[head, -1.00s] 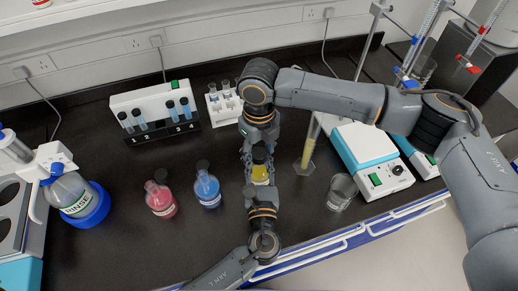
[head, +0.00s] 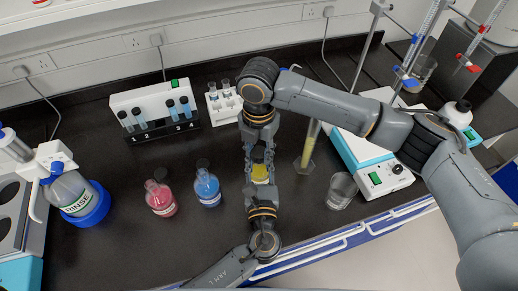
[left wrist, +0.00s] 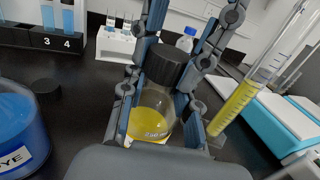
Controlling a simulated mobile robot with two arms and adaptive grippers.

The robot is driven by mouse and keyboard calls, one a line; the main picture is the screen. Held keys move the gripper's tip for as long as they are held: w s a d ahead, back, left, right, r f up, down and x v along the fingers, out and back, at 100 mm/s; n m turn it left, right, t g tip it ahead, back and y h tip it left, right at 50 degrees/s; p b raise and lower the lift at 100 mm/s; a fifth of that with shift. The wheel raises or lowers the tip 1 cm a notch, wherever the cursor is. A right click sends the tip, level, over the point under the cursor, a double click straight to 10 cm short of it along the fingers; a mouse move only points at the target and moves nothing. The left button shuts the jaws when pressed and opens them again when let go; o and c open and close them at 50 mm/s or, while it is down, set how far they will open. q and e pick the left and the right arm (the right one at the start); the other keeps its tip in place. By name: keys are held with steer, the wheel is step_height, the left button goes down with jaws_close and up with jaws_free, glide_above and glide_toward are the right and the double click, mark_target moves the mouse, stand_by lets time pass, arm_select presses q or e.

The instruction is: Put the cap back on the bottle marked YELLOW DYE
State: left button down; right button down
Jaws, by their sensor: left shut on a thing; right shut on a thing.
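The yellow dye bottle (left wrist: 152,112) holds yellow liquid and stands upright on the bench. Its label is mostly hidden. My left gripper (head: 260,185) is shut around the bottle's body, with one finger on each side. The black cap (left wrist: 167,64) is at the top of the bottle's neck in the left wrist view; I cannot tell whether it is seated or just above. It also shows in the head view (head: 258,154). My right gripper (head: 259,147) reaches in from behind and above, shut on the cap with its fingers on both sides.
Blue (head: 206,188) and red (head: 160,198) dye bottles stand to the left; a loose black cap (left wrist: 46,87) lies near the blue one. A yellow-filled cylinder (head: 308,148) and an empty beaker (head: 342,190) stand close on the right. A test-tube rack (head: 222,105) is behind.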

steer(key=m, duration=0.4)
steer(key=shift+f, duration=0.15)
steer(key=shift+w+d, duration=0.1)
steer(key=shift+d, duration=0.1)
stand_by(0.6)
steer(key=c, duration=0.9)
jaws_free()
steer(key=shift+d, duration=0.1)
steer(key=shift+a+r, duration=0.2)
step_height(320, 180, up, 4)
steer(key=shift+r, duration=0.1)
